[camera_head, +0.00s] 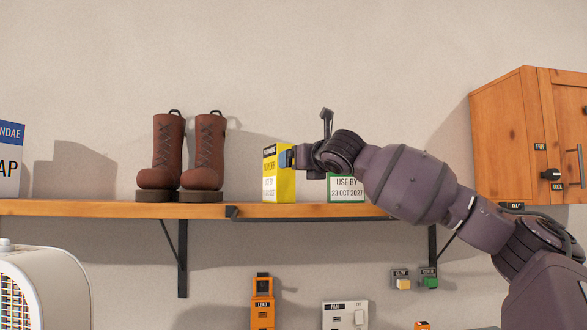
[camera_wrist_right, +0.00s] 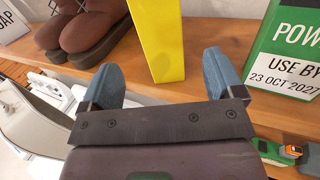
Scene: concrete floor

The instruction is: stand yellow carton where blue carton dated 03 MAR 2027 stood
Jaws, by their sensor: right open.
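The yellow carton (camera_head: 281,188) stands upright on the wooden shelf, right of the boots. In the right wrist view the yellow carton (camera_wrist_right: 157,40) shows between the spread fingers of my right gripper (camera_wrist_right: 162,72). In the head view my right gripper (camera_head: 287,159) is at the carton's upper right side and hides part of it. It is open, and I cannot tell whether a finger touches the carton. A white carton with a blue top (camera_head: 10,160) is cut off at the left edge; no date shows on it. My left gripper is not in view.
A green-and-white carton (camera_head: 346,189) marked 23 OCT 2027 stands right of the yellow one, partly behind my arm. Brown boots (camera_head: 181,155) stand on the shelf (camera_head: 90,209). Bare shelf lies between the boots and the blue-topped carton. A wooden cabinet (camera_head: 500,130) hangs at right.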

